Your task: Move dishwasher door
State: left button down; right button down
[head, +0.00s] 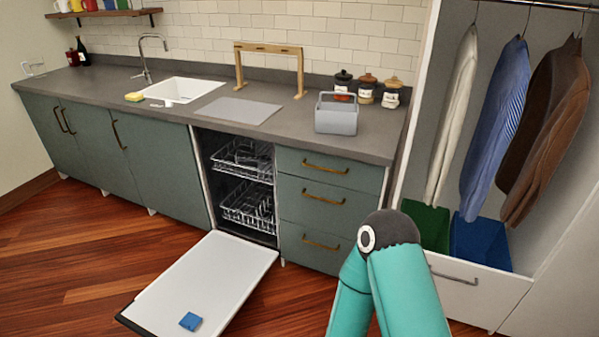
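The dishwasher door (200,280) is folded fully down and lies low over the wooden floor, with its white inner side facing up. A small blue block (190,321) lies on its outer part. The dishwasher opening (205,150) shows two wire racks, an upper rack (243,160) and a lower rack (247,206), both inside the cavity. One of my teal arms rises at the bottom, right of the door and apart from it. Neither gripper shows in the head view.
Green drawers (328,196) stand right of the dishwasher, and green cabinets (85,150) stand to its left. An open wardrobe (480,262) with hanging clothes is at the right. The wooden floor (90,250) left of the door is clear.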

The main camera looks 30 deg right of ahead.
aim_at(212, 280)
jog(key=z, duration=0.55)
jog(key=i, duration=1.3)
jog(key=z, duration=0.15)
